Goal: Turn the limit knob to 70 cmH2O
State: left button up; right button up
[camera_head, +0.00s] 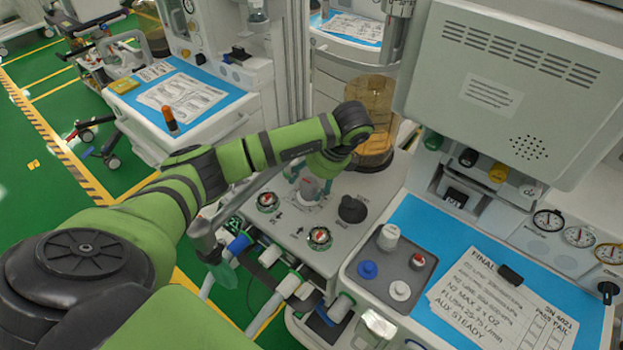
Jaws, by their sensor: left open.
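My left arm reaches in from the left over the anaesthesia machine's grey panel (287,231). My left gripper (311,190) points down at the panel's far part, its wrist hiding some of it. A black knob (352,209) sits to the right on the same panel. My right gripper is not in view.
Two small round red-marked dials or knobs (267,201) (320,238) are nearer on the panel. An amber canister (382,150) stands behind my wrist. Hoses and fittings crowd the front edge. A blue worktop (431,232) at right holds a grey tray (382,283) and papers (500,305).

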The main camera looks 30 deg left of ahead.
pick_arm(q)
jog(key=shift+s, duration=0.1)
jog(key=c, duration=1.1)
jog(key=shift+m, duration=0.4)
jog(key=shift+r+m+t+b, duration=0.15)
jog(key=shift+m+t+b, duration=0.2)
jog(key=shift+m+t, duration=0.05)
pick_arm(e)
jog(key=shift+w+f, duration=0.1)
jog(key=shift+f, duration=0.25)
pick_arm(q)
jog(key=o, duration=1.1)
jog(key=shift+a, duration=0.1)
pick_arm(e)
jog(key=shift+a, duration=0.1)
